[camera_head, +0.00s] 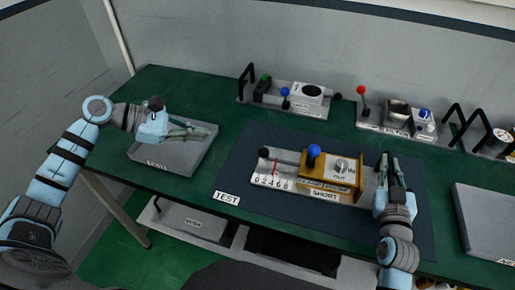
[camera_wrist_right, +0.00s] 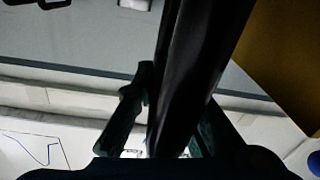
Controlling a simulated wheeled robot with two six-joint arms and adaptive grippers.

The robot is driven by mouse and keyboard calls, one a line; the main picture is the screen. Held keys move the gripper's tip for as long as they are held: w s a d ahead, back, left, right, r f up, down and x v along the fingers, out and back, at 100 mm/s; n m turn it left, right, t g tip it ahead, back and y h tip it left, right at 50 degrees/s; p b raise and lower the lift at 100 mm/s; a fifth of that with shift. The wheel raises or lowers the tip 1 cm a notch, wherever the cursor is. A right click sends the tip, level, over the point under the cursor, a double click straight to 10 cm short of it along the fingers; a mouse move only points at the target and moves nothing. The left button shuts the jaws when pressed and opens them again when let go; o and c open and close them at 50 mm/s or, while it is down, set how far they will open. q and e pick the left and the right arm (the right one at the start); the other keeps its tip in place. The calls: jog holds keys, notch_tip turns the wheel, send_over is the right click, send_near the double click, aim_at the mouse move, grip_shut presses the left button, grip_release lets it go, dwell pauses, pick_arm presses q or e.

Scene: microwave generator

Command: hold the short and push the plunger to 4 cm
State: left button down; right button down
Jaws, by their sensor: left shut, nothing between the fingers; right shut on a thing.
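The waveguide unit on the mat has a brass block (camera_head: 325,176) with a blue knob (camera_head: 313,152), a label reading SHORT (camera_head: 324,194), and IN/OUT lettering. At its left end are a black plunger knob (camera_head: 264,152), a red pointer (camera_head: 275,167) and a scale (camera_head: 270,183); the exact reading is too small to tell. My right gripper (camera_head: 386,165) is at the unit's right end, shut on a black bar-like handle (camera_wrist_right: 190,60), which shows between its fingers in the right wrist view. My left gripper (camera_head: 203,129) is shut and empty above the left tray, apart from the plunger.
The grey tray (camera_head: 172,158) stands at the table's left. A dark mat labelled TEST (camera_head: 227,197) lies under the unit. Units with black handles stand along the back, one with a red-knobbed lever (camera_head: 361,91). Another grey tray (camera_head: 488,220) is at right. Green table between left tray and mat is clear.

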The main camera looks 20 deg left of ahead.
jog(key=shift+f, duration=0.25)
jog(key=c, duration=1.6)
grip_release()
pick_arm(q)
jog(key=shift+s+a+r, duration=0.15)
jog(key=shift+a+r, duration=0.1)
jog(key=shift+a, duration=0.1)
pick_arm(e)
jog(key=shift+o, duration=0.2)
jog(key=shift+w, duration=0.2)
pick_arm(q)
jog(key=shift+a, duration=0.1)
